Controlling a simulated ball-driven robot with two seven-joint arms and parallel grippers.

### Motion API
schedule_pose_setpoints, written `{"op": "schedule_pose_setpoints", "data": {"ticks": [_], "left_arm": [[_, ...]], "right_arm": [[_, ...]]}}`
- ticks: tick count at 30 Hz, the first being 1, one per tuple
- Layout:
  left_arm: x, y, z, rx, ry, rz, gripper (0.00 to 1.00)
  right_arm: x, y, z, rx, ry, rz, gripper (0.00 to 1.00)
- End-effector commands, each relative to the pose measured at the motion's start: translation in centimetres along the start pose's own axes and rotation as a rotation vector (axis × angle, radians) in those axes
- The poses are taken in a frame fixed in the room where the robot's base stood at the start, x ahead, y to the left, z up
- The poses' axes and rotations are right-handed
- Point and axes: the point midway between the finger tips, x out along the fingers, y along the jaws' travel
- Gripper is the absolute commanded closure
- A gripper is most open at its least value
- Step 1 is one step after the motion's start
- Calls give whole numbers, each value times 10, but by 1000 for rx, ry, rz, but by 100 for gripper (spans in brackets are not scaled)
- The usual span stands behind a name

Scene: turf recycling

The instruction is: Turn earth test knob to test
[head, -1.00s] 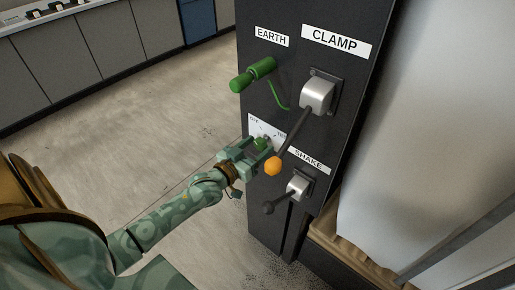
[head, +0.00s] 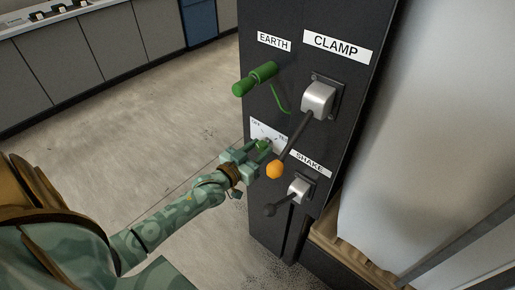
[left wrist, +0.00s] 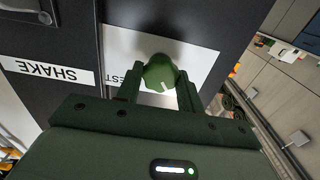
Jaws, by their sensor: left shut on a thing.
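The green earth test knob (head: 263,145) sits on a white plate (head: 278,130) marked OFF at left and TEST at right, partly hidden by the gripper. In the left wrist view the knob (left wrist: 158,72) is between my two fingers, and its white mark points down and slightly right in the picture. Part of the word TEST shows upside down to the left of the knob. My left gripper (head: 257,152) is shut on the knob; it also shows in the left wrist view (left wrist: 160,88). My right gripper is not in view.
The orange-tipped CLAMP lever (head: 294,145) hangs close to the right of the knob. The SHAKE lever (head: 285,200) is below. A green earth handle (head: 255,79) with a green cable is above. The floor (head: 150,130) left of the panel is clear.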

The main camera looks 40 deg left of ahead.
Motion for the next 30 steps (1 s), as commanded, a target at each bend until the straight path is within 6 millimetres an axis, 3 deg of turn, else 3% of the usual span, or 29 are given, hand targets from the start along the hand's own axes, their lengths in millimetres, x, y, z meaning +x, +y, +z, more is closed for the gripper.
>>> {"op": "schedule_pose_setpoints", "data": {"ticks": [15, 30], "left_arm": [[0, 1, -1, 458, -1, 0, 85], [0, 2, 2, 934, -2, 0, 85]], "right_arm": [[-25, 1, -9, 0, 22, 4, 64], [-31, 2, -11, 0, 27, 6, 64]]}}
